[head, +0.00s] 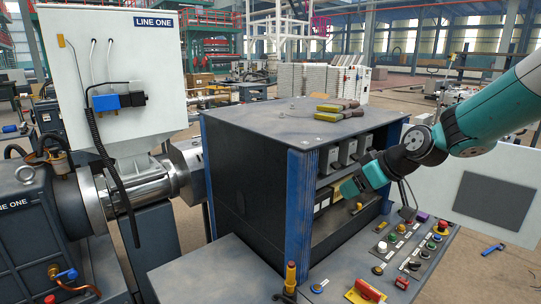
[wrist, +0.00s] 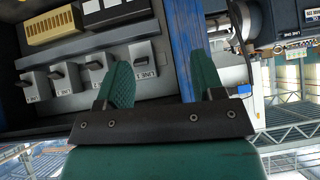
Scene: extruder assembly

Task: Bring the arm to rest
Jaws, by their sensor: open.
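My arm (head: 490,112) reaches in from the right in the head view, teal with dark joints. My gripper (head: 352,188) is at the open front of the dark cabinet (head: 245,170). In the wrist view my gripper (wrist: 160,75) shows two teal fingers spread apart with nothing held between them. The cabinet's blue corner post (wrist: 183,45) runs behind the gap between the fingers. Whether the fingers touch the cabinet cannot be told.
Grey switch boxes (wrist: 90,68) sit inside the cabinet. Tools with yellow-green handles (head: 328,108) lie on its top. A control panel (head: 385,250) with buttons and a red switch (head: 370,290) lies below. The extruder barrel (head: 150,180) stands at left.

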